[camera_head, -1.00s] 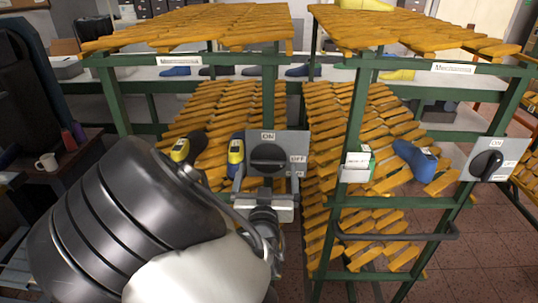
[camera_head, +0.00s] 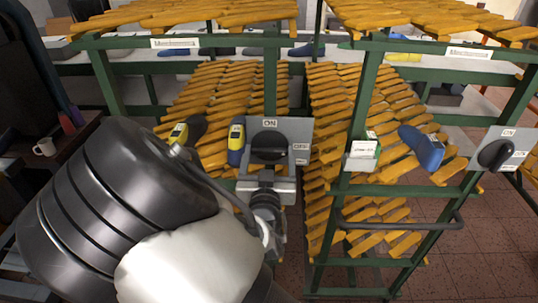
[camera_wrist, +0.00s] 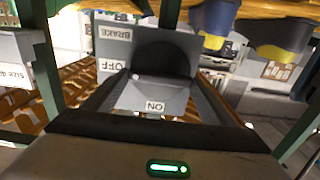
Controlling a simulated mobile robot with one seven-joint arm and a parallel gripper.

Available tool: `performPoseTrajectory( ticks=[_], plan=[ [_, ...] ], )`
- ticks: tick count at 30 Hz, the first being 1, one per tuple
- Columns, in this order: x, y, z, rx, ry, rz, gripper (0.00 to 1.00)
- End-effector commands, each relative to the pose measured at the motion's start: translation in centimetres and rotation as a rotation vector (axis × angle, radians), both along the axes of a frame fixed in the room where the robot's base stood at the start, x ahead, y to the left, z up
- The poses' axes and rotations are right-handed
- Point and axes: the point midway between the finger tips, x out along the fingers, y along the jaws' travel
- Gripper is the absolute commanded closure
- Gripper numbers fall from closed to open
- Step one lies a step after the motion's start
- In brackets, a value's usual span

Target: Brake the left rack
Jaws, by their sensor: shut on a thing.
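My gripper (camera_head: 266,177) comes from below and is shut on the knob. In the wrist view the panel (camera_wrist: 130,98) appears upside down, with BRAKE, OFF and ON readable, and the dark knob (camera_wrist: 165,62) lies between my fingers (camera_wrist: 160,88). Which way the knob points is not clear.
The right rack (camera_head: 378,100) stands close by, with its own panel and black knob (camera_head: 494,153) and a blue shoe last (camera_head: 421,148) on a shelf. Yellow-and-dark lasts (camera_head: 236,142) sit beside the left panel.

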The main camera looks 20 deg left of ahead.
Motion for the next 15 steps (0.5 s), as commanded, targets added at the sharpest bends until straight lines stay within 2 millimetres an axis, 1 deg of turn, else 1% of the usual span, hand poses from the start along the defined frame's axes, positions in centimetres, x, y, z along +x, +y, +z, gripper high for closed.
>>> performPoseTrajectory(
  ticks=[8,15],
  plan=[
    [0.02,0.03,0.03,-0.041,-0.010,0.000,0.44],
    [0.03,0.09,0.10,-0.178,-0.045,0.000,0.44]
  ],
)
